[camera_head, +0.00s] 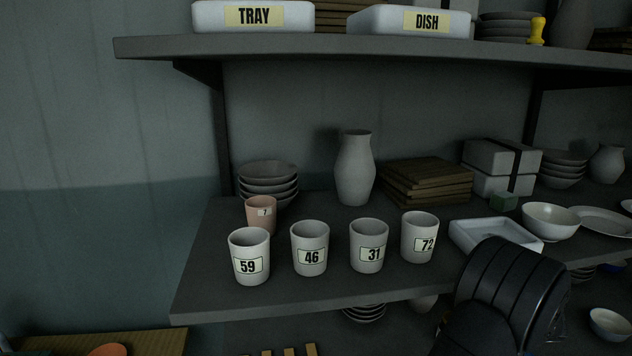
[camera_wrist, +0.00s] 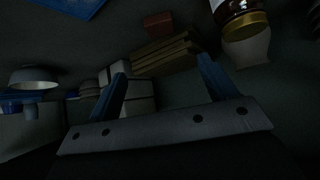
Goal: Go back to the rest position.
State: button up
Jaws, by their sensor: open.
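My gripper (camera_wrist: 161,66) shows in the wrist view with its two blue fingers spread apart. Nothing is held between them. Behind the fingers, a stack of brown boards (camera_wrist: 166,54) and tied pale blocks (camera_wrist: 140,97) appear, apart from the fingertips as far as I can tell. In the head view, a black part of my arm rises at the lower right, in front of the shelf's edge; the gripper's fingers do not show there.
White cups labelled 59 (camera_head: 249,250), 46 (camera_head: 310,240), 31 (camera_head: 369,238) and 72 (camera_head: 418,230) stand along the shelf (camera_head: 215,300). A pink cup (camera_head: 261,222) stands behind. A white tray (camera_head: 468,238) and bowl (camera_head: 550,223) are near my arm. The upper shelf (camera_head: 300,48) overhangs.

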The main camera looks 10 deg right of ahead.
jog(key=x, duration=1.6)
jog(key=shift+w+f, duration=0.3)
notch_tip(320, 180, up, 8)
jog(key=shift+w+r, duration=0.1)
jog(key=shift+s+d+r, duration=0.25)
jog(key=shift+s+d, duration=0.25)
jog(key=shift+s, duration=0.2)
jog(key=shift+s+d+r, duration=0.25)
jog(key=shift+s+d, duration=0.25)
jog(key=shift+s, duration=0.15)
jog(key=shift+s+d+r, duration=0.3)
jog(key=shift+s+d, duration=0.2)
jog(key=shift+s, duration=0.2)
jog(key=shift+o, duration=0.3)
jog(key=o, duration=0.4)
